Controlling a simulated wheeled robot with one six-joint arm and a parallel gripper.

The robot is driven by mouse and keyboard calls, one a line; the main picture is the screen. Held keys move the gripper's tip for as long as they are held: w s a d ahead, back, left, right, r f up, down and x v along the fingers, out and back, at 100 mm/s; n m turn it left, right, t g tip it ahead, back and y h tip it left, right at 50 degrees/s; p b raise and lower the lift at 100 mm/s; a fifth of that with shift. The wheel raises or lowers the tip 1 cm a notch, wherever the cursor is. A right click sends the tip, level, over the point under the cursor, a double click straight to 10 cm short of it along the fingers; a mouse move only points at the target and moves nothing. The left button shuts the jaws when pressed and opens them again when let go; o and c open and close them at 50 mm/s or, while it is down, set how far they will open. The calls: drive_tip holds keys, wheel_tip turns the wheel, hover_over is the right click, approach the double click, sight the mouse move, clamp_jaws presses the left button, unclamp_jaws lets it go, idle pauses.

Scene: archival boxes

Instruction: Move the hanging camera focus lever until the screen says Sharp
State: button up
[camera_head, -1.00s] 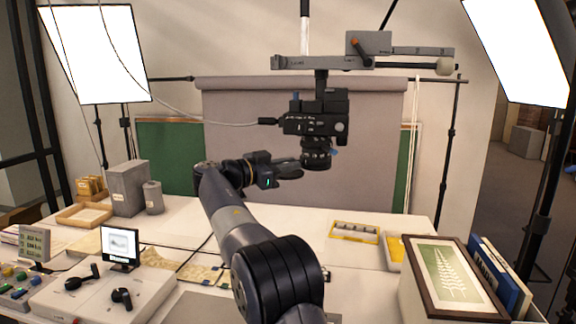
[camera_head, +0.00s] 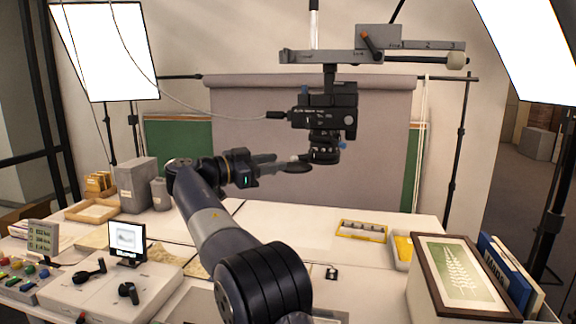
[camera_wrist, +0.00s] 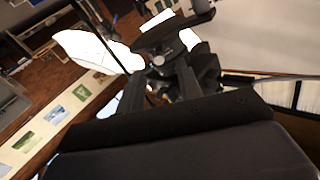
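The black hanging camera (camera_head: 324,117) points its lens (camera_head: 324,148) straight down under an overhead bar. A small blue part (camera_head: 343,146) shows at the right of the lens, and a pale knob-like tip (camera_head: 293,158) at its left, by my fingers; I cannot tell which is the focus lever. My gripper (camera_head: 292,164) reaches in from the left, right beside the lens. In the wrist view my gripper (camera_wrist: 160,88) has its two fingers apart around or just before dark lens parts; whether they touch anything is unclear. The screen (camera_head: 127,240) shows a blurry picture; I cannot read any word.
The overhead bar (camera_head: 365,57) carries an orange-tipped lever. A cable runs left from the camera. Below are a grey box (camera_head: 137,184), a yellow-framed tray (camera_head: 361,231) and a framed fern print (camera_head: 456,272). Lamps (camera_head: 110,50) stand at both sides. The table under the lens is mostly clear.

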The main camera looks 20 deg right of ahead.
sight(296, 158)
drive_tip(key=shift+s+a, duration=0.2)
drive_tip(key=shift+a, duration=0.7)
drive_tip(key=shift+s+a, duration=0.15)
drive_tip(key=shift+a, duration=0.7)
drive_tip(key=shift+d, duration=0.15)
drive_tip(key=d, duration=0.3)
drive_tip(key=w+d+p, duration=0.1)
drive_tip(key=d, duration=0.3)
drive_tip(key=w+d+p, duration=0.1)
drive_tip(key=d, duration=0.2)
drive_tip(key=shift+d+r, duration=0.15)
drive_tip(key=shift+d, duration=0.15)
drive_tip(key=shift+s+f, duration=0.1)
drive_tip(key=shift+f, duration=0.15)
drive_tip(key=shift+s+a+r+t, duration=0.1)
drive_tip(key=shift+s+t, duration=0.05)
drive_tip(key=shift+t, duration=0.15)
drive_tip(key=shift+w, duration=0.2)
